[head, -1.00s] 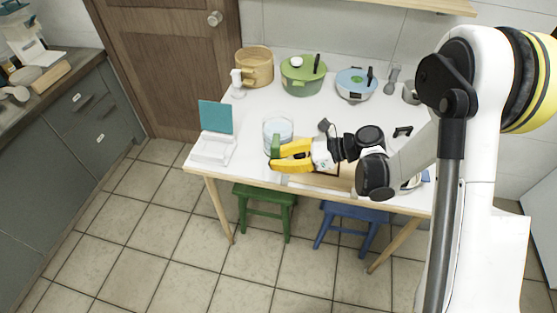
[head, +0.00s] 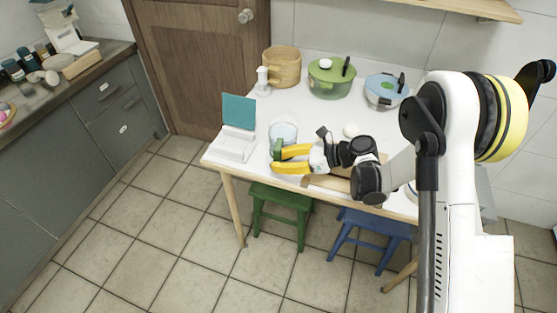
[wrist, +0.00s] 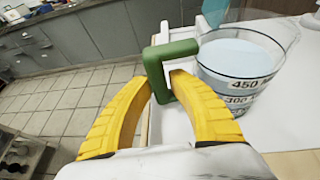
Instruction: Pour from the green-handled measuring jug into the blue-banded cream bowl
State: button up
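The clear measuring jug (head: 284,131) with a green handle stands upright near the table's front left and holds pale bluish contents. In the wrist view the jug (wrist: 240,62) shows 450 and 300 marks, and its handle (wrist: 157,72) lies between my yellow fingertips. My gripper (head: 279,160) is closed around the handle, also in the wrist view (wrist: 160,88). I cannot tell whether the jug's base touches the table. The blue-banded cream bowl is not clearly seen; a pale edge (head: 411,190) shows behind my arm at the table's right front.
A white stand with a teal panel (head: 239,111) is left of the jug. A wooden board (head: 325,184) lies under my arm. A basket (head: 282,66), green pot (head: 331,78) and blue pot (head: 385,91) stand at the back. Green (head: 281,198) and blue (head: 372,228) stools are below.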

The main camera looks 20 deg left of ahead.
jog(key=shift+o, duration=0.4)
jog(key=shift+d+f, duration=0.1)
jog(key=shift+d, duration=0.05)
jog(key=p+v, duration=0.1)
jog(key=v, duration=0.2)
jog(key=p+v, duration=0.2)
jog(key=v, duration=0.2)
jog(key=p+v, duration=0.1)
jog(key=v, duration=0.2)
jog(key=shift+s+d+p, duration=0.25)
jog(key=shift+d+p, duration=0.05)
jog(key=shift+d, duration=0.05)
jog(key=shift+w+d+r, duration=0.1)
jog(key=shift+r, duration=0.25)
jog(key=s+d+r+n+t+h, duration=0.45)
jog(key=d+r+n+h, duration=0.35)
jog(key=r, duration=0.5)
jog(key=s+d+r+n+t+h, duration=0.1)
jog(key=s+d+r+n+h, duration=0.1)
jog(key=s+d+n, duration=0.3)
jog(key=s+d+r+n+t+h, duration=0.2)
jog(key=s+d+r+n+h, duration=0.1)
jog(key=s+d, duration=0.7)
jog(key=shift+s+d+n, duration=0.2)
jog(key=shift+d+n, duration=0.3)
jog(key=shift+n, duration=0.4)
